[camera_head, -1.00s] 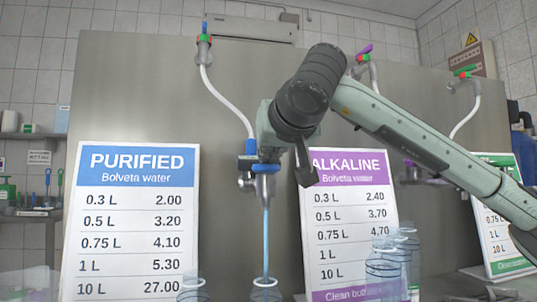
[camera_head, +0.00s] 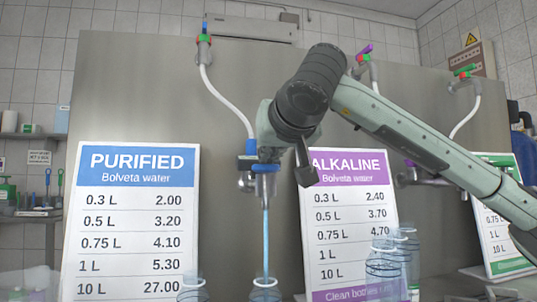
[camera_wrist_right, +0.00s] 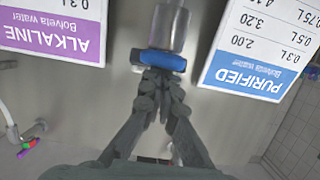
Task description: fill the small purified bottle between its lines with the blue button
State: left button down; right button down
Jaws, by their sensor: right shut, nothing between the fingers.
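My right gripper (camera_head: 268,155) is at the purified tap (camera_head: 264,185), fingers shut and empty. In the right wrist view the closed fingertips (camera_wrist_right: 164,76) meet the blue button (camera_wrist_right: 162,60), in front of the metal tap body (camera_wrist_right: 168,27). In the head view the blue part (camera_head: 265,168) shows just below the gripper. A thin blue water stream (camera_head: 266,240) runs from the tap straight down into the mouth of a clear bottle (camera_head: 265,290). The bottle is cut off by the lower edge, so its lines and water level are hidden. My left gripper is not in view.
The purified price board (camera_head: 130,220) stands left of the stream, the alkaline board (camera_head: 350,215) right of it. Another clear bottle (camera_head: 193,290) stands to the left; several (camera_head: 385,280) stand at right. A white hose (camera_head: 222,97) hangs above the tap.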

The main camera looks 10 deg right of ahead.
jog(key=shift+f, duration=0.3)
jog(key=v, duration=1.2)
jog(key=shift+r, duration=0.35)
dwell(0.6)
